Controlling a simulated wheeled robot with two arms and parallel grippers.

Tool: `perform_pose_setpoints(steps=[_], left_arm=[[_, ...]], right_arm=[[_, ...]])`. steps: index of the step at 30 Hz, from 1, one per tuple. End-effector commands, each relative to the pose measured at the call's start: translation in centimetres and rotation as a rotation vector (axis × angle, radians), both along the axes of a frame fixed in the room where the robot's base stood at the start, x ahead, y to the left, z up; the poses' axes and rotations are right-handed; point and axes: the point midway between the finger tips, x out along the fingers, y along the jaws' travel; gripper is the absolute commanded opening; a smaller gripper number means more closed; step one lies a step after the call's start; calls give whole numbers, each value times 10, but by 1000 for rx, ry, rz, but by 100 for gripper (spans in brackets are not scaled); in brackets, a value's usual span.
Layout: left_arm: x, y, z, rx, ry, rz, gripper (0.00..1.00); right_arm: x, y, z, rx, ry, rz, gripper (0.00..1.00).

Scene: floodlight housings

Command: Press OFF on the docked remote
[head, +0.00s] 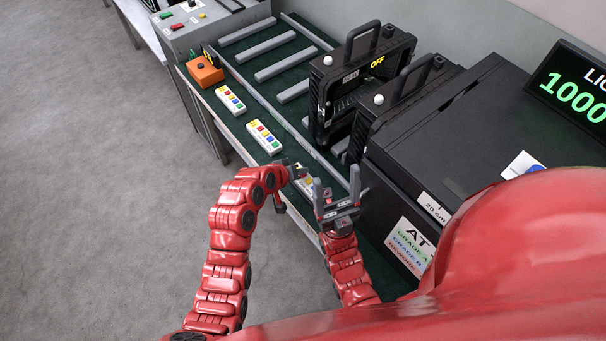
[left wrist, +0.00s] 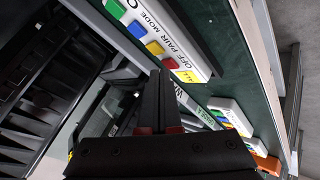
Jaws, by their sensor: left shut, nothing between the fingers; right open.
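A white remote (head: 306,184) with coloured buttons lies on the green bench top, partly hidden by my grippers in the head view. In the left wrist view this remote (left wrist: 196,58) shows green, blue, yellow and red buttons (left wrist: 170,62) in a row, with printed words including OFF, PAIR and MODE. OFF is at the red-button end. My left gripper (head: 299,172) is shut and empty; its tips (left wrist: 160,74) appear beside the red button in the left wrist view. I cannot tell whether they touch. My right gripper (head: 336,194) is open and empty, just right of the remote.
Two more white remotes (head: 264,137) (head: 230,100) lie farther along the bench edge, before an orange box (head: 205,72). A black floodlight housing (head: 330,112) showing yellow OFF stands behind, beside a second housing (head: 392,100). A large black case (head: 440,130) blocks the right.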

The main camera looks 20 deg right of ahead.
Motion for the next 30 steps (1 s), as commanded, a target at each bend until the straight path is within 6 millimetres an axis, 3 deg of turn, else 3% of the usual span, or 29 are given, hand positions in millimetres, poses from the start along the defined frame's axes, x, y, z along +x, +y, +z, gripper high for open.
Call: perform_pose_setpoints(steps=[30], left_arm=[[0,0,-7,-1,0,-1,0]], right_arm=[[0,0,-6,0,0,0,72]])
